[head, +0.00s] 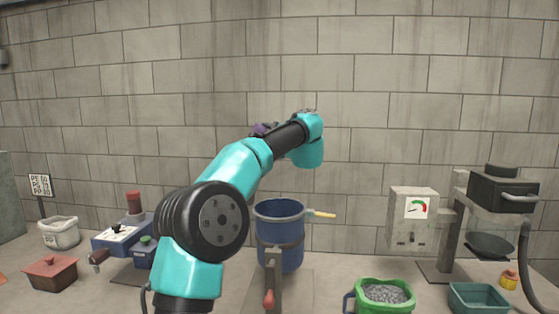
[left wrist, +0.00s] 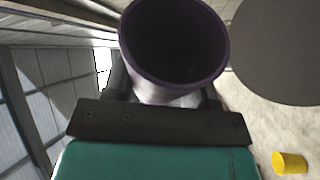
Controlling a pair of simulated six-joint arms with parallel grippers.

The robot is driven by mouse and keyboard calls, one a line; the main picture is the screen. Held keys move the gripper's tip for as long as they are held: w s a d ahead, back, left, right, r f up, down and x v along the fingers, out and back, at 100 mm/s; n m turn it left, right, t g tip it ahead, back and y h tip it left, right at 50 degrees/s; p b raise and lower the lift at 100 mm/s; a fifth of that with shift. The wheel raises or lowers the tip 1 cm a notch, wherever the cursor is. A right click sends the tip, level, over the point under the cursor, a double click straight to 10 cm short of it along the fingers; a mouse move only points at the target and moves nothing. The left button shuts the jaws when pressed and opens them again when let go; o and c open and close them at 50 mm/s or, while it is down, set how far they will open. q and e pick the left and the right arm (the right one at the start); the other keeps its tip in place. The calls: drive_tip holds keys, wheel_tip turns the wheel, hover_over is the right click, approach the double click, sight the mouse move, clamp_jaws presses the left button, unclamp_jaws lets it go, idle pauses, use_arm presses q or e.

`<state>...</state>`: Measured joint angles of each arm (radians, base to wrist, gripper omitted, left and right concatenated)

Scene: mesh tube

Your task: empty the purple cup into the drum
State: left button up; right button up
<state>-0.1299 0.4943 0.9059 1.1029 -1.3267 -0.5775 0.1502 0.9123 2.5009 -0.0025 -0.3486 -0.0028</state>
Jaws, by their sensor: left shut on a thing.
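The purple cup (left wrist: 175,45) fills the top middle of the left wrist view, its round mouth facing the camera. Its inside is dark, so I cannot tell what it holds. My left gripper (left wrist: 163,92) is shut on it, with dark fingers on both sides. In the head view a small bit of the purple cup (head: 261,129) shows above my left arm, high over the bench; the arm hides the gripper's fingers. My right gripper is not in view.
A green tub of grey granules (head: 384,294) and a teal tray (head: 478,298) stand right of the drum. A gauge box (head: 413,217) and a black-topped machine (head: 503,190) are farther right. A red-brown lidded box (head: 51,272) and a white bin (head: 59,234) stand left.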

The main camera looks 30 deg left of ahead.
use_arm(q)
drive_tip(key=n, duration=0.1)
drive_tip(key=s+f+n, duration=0.1)
drive_tip(key=n, duration=0.1)
drive_tip(key=shift+a+g+h, duration=0.3)
drive_tip(key=shift+a+h, duration=0.05)
drive_tip(key=shift+h, duration=0.05)
drive_tip(key=s+a+f+n+t+h, duration=0.3)
drive_tip(key=n+h, duration=0.4)
drive_tip(key=n, duration=0.8)
drive_tip(key=shift+s+a+f, duration=0.45)
drive_tip(key=shift+s+f, duration=0.45)
drive_tip(key=shift+s, duration=0.15)
